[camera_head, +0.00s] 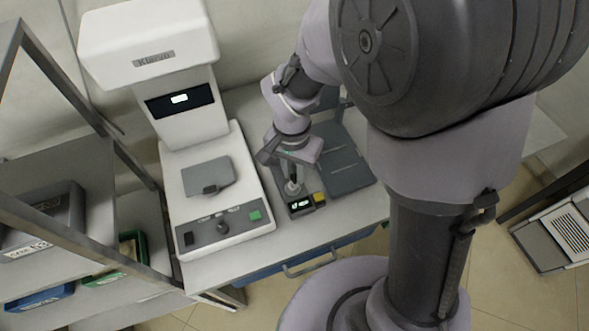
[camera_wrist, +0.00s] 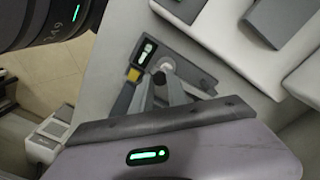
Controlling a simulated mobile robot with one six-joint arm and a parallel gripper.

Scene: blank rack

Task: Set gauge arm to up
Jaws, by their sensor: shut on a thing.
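The gauge (camera_head: 300,206) is a small dark unit on the worktop, with a lit display and a yellow button at its front. In the wrist view the gauge (camera_wrist: 147,52) shows tilted at upper middle. The light gauge arm (camera_head: 293,188) rises by the display, partly hidden by my gripper (camera_head: 291,178), which reaches down from above. In the wrist view my gripper (camera_wrist: 166,88) has its fingers close by the gauge's round light part. My gripper is shut on the gauge arm; the exact contact and the arm's height are hard to make out.
A large white machine (camera_head: 215,190) with a grey plate, knob and green button stands close left of the gauge. A dark grey flat unit (camera_head: 345,172) lies close right. A shelf rack (camera_head: 60,150) with bins is at far left. Some bare worktop (camera_head: 250,258) shows in front.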

